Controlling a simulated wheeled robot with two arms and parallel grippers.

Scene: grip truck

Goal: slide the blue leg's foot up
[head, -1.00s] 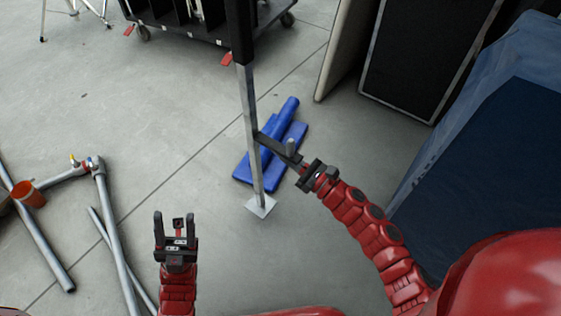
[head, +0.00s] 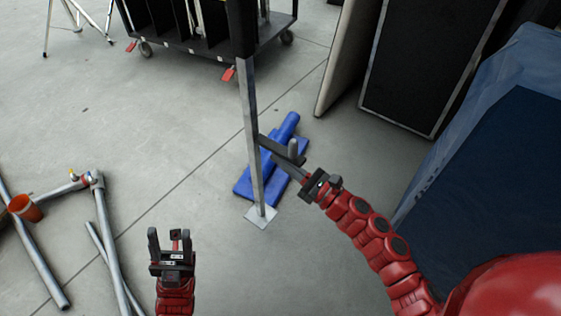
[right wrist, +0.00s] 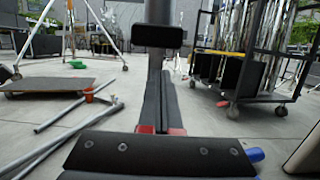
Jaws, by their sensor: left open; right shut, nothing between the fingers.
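A square grey metal leg (head: 249,105) stands upright in the middle of the head view, its upper part black. Its flat square foot plate (head: 261,217) is at the bottom. No blue shows on this leg; a blue padded object (head: 284,130) lies on the floor behind it. My right gripper (head: 277,148) is shut and empty, its dark fingers pointing at the leg partway up, at or very near it; I cannot tell whether they touch. My left gripper (head: 171,243) is open and empty, left of the foot plate and lower in the picture.
Grey pipes (head: 108,235) and an orange cup (head: 24,207) lie at the left. A black wheeled cart (head: 205,42) stands at the back. Dark panels (head: 415,65) and a blue-covered block (head: 500,160) bound the right.

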